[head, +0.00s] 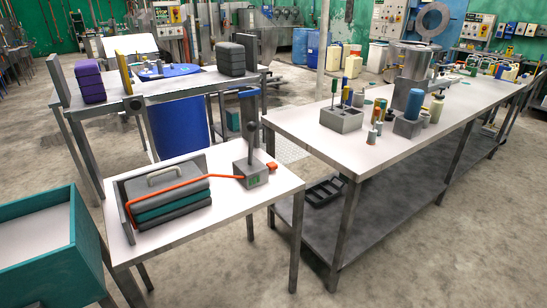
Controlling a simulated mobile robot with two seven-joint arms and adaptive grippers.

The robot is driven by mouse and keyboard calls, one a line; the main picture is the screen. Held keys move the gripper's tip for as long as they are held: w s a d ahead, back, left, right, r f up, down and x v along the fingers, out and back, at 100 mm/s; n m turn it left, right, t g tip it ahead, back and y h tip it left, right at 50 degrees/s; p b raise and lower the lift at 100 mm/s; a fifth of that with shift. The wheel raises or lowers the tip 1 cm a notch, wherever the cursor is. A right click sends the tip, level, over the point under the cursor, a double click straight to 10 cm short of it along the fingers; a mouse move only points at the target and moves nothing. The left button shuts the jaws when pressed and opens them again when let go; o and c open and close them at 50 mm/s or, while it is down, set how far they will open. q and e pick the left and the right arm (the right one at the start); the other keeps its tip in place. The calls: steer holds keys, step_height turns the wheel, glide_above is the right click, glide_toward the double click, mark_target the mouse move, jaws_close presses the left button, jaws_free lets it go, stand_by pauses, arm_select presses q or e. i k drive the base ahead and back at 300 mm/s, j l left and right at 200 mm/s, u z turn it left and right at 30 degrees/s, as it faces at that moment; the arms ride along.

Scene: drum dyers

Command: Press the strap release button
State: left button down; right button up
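A grey strapping device (244,172) with an upright dark post (253,135) stands on the right part of a small white-topped table (220,213). A small green patch, perhaps the button (253,180), shows low on its front face. A red-orange piece (271,167) sticks out at its right side. An orange strap (205,179) runs from the device over a stack of grey and teal slabs (172,205) with a pale handle (165,176) on top. Neither of my grippers shows in the head view.
A teal bin (60,245) stands at the left, close to the small table. A long bench (385,140) on the right carries a grey block with tools (341,119), bottles and a metal pot (412,62). Behind are a blue drum (178,128) and another table with purple slabs (90,82).

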mark_target(272, 165)
steer(key=i+l+u, duration=0.1)
steer(key=i+l, duration=0.4)
steer(key=i+l+u, duration=0.15)
steer(key=l, duration=0.3)
steer(key=i+l, duration=0.3)
steer(key=i+l+u, duration=0.15)
steer(key=l, duration=0.25)
steer(key=i+l+u, duration=0.1)
steer(key=i+l, duration=0.35)
steer(key=l, duration=0.3)
steer(key=i+l+u, duration=0.15)
steer(key=l, duration=0.2)
